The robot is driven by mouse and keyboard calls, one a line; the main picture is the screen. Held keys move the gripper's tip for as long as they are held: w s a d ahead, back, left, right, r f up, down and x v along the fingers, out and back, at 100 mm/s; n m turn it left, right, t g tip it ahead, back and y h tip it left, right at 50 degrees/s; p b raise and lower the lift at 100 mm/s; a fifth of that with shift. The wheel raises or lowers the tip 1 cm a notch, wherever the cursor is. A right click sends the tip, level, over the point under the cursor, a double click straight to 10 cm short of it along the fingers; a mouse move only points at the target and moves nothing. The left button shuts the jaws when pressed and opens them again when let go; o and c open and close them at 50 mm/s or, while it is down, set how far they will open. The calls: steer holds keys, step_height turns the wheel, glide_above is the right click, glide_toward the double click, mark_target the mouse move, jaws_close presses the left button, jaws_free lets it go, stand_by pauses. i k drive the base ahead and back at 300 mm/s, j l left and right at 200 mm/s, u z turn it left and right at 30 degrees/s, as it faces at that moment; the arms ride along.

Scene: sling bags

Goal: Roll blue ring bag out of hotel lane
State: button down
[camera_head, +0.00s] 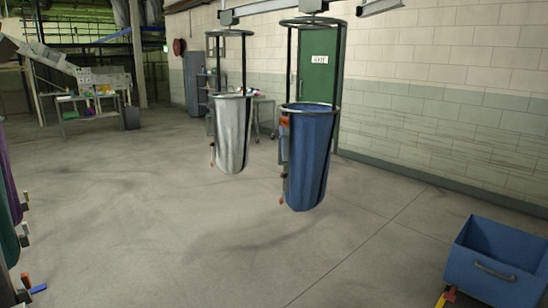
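A blue ring bag (308,165) hangs upright from a dark ring frame under an overhead rail (382,6), right of centre. Its bottom hangs clear of the floor. An orange-red fitting (284,121) sits on the left of its rim, with a small orange piece low on the same side. A white ring bag (232,135) hangs in a similar frame farther back and to the left. My gripper is not in view. No marking that names the hotel lane can be read.
A blue cart (495,262) stands at the lower right. Purple (8,190) and teal (8,240) bags are cut off at the left edge. A green door (318,75) and block wall stand behind. A table (90,108) is far left. The middle floor is clear.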

mark_target(305, 146)
steer(key=l, duration=0.2)
steer(key=i+l, duration=0.15)
steer(key=i, duration=0.3)
steer(key=i+j, duration=0.2)
steer(key=i, duration=0.25)
steer(key=i+j, duration=0.2)
steer(key=i, duration=0.25)
steer(key=i+j, duration=0.2)
steer(key=i, duration=0.25)
steer(key=i+j, duration=0.2)
steer(key=i, duration=0.25)
steer(key=i+j, duration=0.2)
steer(key=i, duration=0.25)
steer(key=i+j, duration=0.2)
steer(key=i, duration=0.25)
